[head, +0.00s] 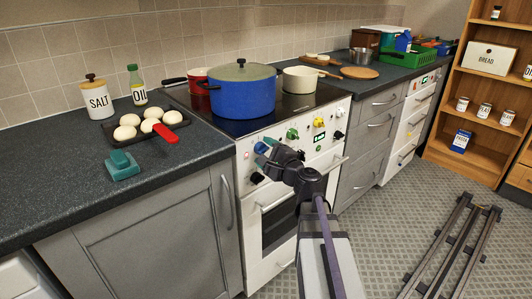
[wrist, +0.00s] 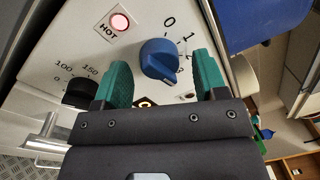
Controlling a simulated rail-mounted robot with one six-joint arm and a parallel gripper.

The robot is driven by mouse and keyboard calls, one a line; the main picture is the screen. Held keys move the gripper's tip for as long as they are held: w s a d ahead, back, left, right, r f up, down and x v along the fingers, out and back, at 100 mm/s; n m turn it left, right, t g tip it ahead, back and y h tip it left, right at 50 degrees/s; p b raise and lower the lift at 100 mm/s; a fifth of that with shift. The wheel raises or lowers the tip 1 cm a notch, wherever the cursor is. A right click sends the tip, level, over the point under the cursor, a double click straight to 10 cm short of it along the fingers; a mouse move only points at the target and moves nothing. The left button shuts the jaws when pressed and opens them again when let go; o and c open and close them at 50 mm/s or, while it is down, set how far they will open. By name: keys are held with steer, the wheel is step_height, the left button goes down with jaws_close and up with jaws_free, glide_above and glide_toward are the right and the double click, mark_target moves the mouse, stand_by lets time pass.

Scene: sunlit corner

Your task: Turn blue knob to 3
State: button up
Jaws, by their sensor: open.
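The blue knob (head: 260,147) is on the white front panel of the stove, at its left end. In the wrist view the blue knob (wrist: 160,58) sits between the two teal fingertips of my gripper (wrist: 162,72). The fingers are open, with a gap on each side of the knob. Marks 0 and 2 show around the dial; I cannot tell for certain which mark the knob points to. In the head view my gripper (head: 266,155) is right at the panel and partly covers the knob.
A lit red HOT lamp (wrist: 120,22) is beside the knob. A black knob (wrist: 78,92) with temperature marks is near the left finger. Green (head: 292,134) and yellow (head: 318,122) knobs are further right. A blue pot (head: 242,95) stands on the hob above.

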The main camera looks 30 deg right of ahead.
steer(key=v, duration=0.7)
steer(key=shift+s, duration=0.2)
steer(key=s+a+f+n+g+h, duration=0.2)
steer(key=s+a+f+n+g, duration=0.3)
steer(key=a+f+n+g, duration=0.45)
steer(key=s+a+f+n+g+h, duration=0.2)
steer(key=s+a+f+n+g, duration=0.3)
steer(key=a+f+n+g, duration=0.5)
step_height(320, 180, up, 28)
steer(key=t+p, duration=0.1)
steer(key=p, duration=2.5)
steer(key=shift+n, duration=0.45)
